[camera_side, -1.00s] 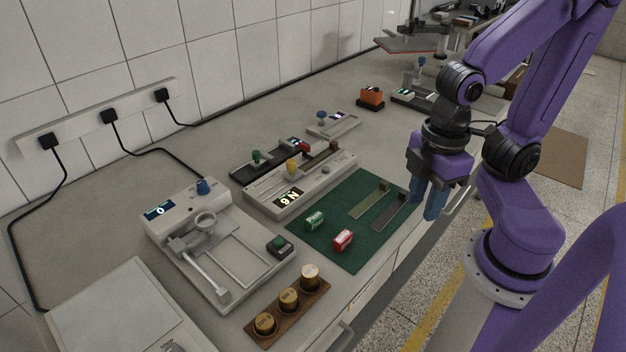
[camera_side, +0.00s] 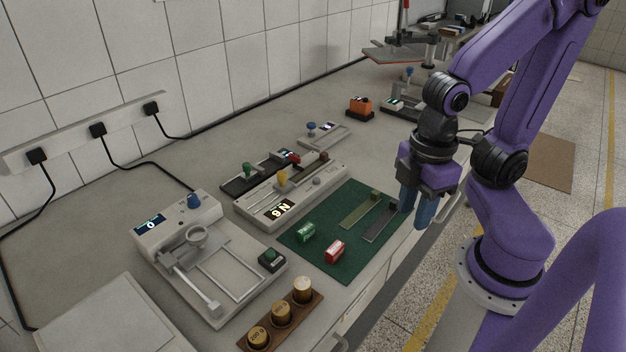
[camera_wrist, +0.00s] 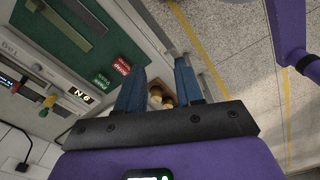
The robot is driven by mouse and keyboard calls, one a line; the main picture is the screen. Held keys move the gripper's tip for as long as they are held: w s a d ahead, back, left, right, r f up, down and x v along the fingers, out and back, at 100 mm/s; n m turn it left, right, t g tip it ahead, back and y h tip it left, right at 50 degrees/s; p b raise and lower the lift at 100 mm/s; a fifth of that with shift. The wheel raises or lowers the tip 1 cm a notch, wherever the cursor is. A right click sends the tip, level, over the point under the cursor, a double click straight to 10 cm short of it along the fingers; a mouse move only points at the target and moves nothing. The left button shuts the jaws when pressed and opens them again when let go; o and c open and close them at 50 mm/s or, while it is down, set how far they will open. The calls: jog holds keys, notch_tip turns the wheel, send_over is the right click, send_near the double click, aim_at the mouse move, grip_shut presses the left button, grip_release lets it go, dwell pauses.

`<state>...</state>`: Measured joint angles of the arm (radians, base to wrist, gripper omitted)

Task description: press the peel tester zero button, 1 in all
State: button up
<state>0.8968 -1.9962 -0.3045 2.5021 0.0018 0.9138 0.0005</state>
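A long pale grey instrument (camera_side: 300,192), apparently the peel tester, lies mid-bench behind the green mat. I cannot read a label on the button. In the wrist view the tester's display (camera_wrist: 80,96) shows at left. My gripper (camera_side: 416,222) hangs over the bench's front edge, right of the mat and well away from the tester. Its blue fingers (camera_wrist: 159,78) are apart with nothing between them.
The green mat (camera_side: 330,215) holds a green block (camera_side: 306,232), a red block (camera_side: 334,251) and two strips. A white device with a blue knob (camera_side: 193,201), a small black box with a green button (camera_side: 271,260) and brass weights (camera_side: 281,313) stand left. An orange item (camera_side: 360,106) stands behind.

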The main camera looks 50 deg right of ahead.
jog(key=shift+c, duration=0.3)
grip_shut()
